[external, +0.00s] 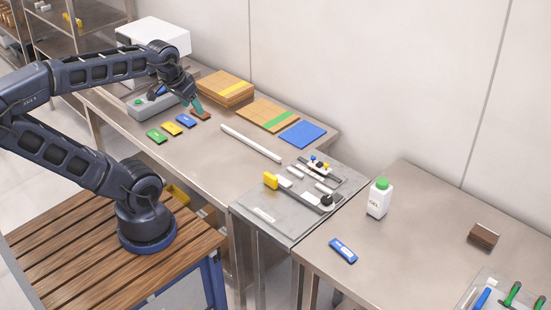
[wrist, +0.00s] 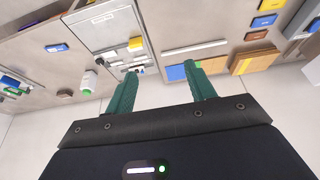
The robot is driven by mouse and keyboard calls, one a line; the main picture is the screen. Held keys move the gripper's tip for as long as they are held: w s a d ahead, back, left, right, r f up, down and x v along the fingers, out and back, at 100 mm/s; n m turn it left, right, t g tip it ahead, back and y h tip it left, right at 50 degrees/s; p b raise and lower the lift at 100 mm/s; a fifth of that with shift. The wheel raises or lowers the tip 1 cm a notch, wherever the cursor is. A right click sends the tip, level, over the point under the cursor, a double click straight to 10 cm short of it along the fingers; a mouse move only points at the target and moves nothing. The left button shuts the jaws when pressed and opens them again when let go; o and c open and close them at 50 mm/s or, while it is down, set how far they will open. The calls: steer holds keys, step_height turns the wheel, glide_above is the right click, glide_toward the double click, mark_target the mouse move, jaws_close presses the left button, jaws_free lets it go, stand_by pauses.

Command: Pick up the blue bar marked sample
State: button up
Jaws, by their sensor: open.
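Two blue bars are in view, and I cannot read which is marked sample. One blue bar (external: 343,251) lies alone on the right table, with a pale label; it also shows in the wrist view (wrist: 56,47). The other blue bar (external: 187,120) lies in a row on the left table; it also shows in the wrist view (wrist: 264,20). My gripper (external: 198,104), with green fingers, is over the left table near the red-brown bar (external: 200,114). In the wrist view my gripper (wrist: 163,60) is open, with nothing between its fingers.
Green (external: 156,136) and yellow (external: 171,128) bars share the row. The right table's middle is mostly clear.

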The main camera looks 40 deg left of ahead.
steer(key=w+d+f+n+g+h, duration=0.1)
steer(key=w+d+f+n+h, duration=0.2)
steer(key=w+d, duration=0.7)
steer(key=n+g+h, duration=0.1)
steer(key=n+g, duration=0.3)
steer(key=n, duration=0.9)
glide_above(340, 245)
steer(key=a, duration=0.2)
steer(key=shift+s+a+f, duration=0.1)
steer(key=shift+f, duration=7.15)
steer(key=shift+s+a+f, duration=0.1)
steer(key=shift+f, duration=7.15)
steer(key=shift+h, duration=0.3)
steer(key=x, duration=0.4)
steer(key=shift+w+a+f, duration=0.1)
steer(key=shift+w+a, duration=0.15)
steer(key=shift+w, duration=0.05)
steer(key=shift+d+f, duration=0.3)
steer(key=shift+f, duration=0.25)
steer(key=c, duration=1.1)
